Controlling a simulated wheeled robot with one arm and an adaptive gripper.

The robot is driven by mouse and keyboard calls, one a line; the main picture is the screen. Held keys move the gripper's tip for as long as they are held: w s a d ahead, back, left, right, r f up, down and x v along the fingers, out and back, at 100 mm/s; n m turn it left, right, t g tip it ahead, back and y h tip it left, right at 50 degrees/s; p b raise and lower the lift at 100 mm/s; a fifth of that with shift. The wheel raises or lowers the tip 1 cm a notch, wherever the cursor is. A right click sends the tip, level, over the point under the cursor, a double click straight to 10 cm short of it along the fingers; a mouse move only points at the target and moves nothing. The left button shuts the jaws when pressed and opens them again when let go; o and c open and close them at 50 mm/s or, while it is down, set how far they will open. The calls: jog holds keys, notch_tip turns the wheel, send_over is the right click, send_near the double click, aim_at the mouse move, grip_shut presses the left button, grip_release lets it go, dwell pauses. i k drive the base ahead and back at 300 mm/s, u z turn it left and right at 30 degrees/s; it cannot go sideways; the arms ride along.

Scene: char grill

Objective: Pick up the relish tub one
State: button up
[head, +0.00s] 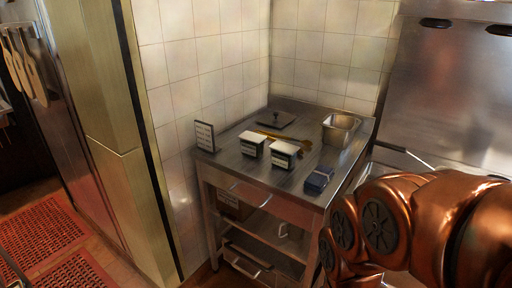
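Two small box-shaped tubs with white tops and dark labelled sides stand side by side on a steel table (222,155). One is the left tub (251,146), and the other is the right tub (283,156), slightly nearer the front. The label writing is too small to read, so I cannot tell which is relish tub one. My copper-coloured arm fills the lower right of the head view, to the right of the table. My gripper is not in view.
A small sign (205,136) stands at the table's left edge. Behind the tubs lie a dark flat plate with a handle (275,120) and a brass-coloured utensil (290,138). A steel container (340,130) stands at back right, and a blue block (319,180) lies front right. Tiled walls close the back.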

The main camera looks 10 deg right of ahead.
aim_at(252, 144)
jog(key=z, duration=0.2)
jog(key=k, duration=0.3)
jog(key=u, duration=0.85)
jog(key=i, duration=1.1)
jog(key=z, duration=0.2)
